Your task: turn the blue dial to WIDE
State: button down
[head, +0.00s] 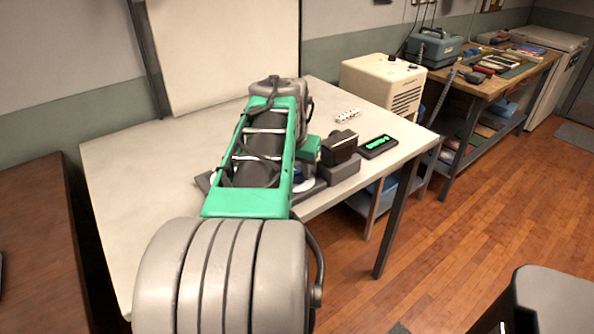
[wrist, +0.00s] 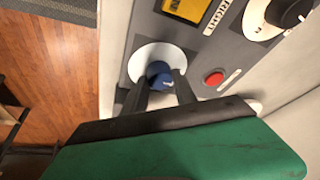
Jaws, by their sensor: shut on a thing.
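The blue dial (wrist: 159,72) sits on a round white disc (wrist: 150,54) on a grey panel (wrist: 183,45) in the wrist view. My gripper (wrist: 160,84) has one dark finger on each side of the dial and is shut on it. The fingers and the green gripper body hide the lower part of the disc. I cannot read any WIDE mark or tell where the dial points. In the head view a bit of blue dial (head: 298,173) and white disc (head: 303,186) show beside my arm, which hides much of the panel.
A red button (wrist: 213,77), a yellow window (wrist: 186,9) and a black knob (wrist: 287,11) beside lettering "RIGHT" share the panel. The table's left part is clear.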

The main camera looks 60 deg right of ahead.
dwell(0.4)
jog(key=c, duration=1)
grip_release()
jog(key=v, duration=0.7)
jog(key=shift+r+p, duration=0.3)
jog(key=shift+p, duration=0.15)
jog(key=shift+s+a, duration=0.1)
jog(key=shift+a, duration=0.05)
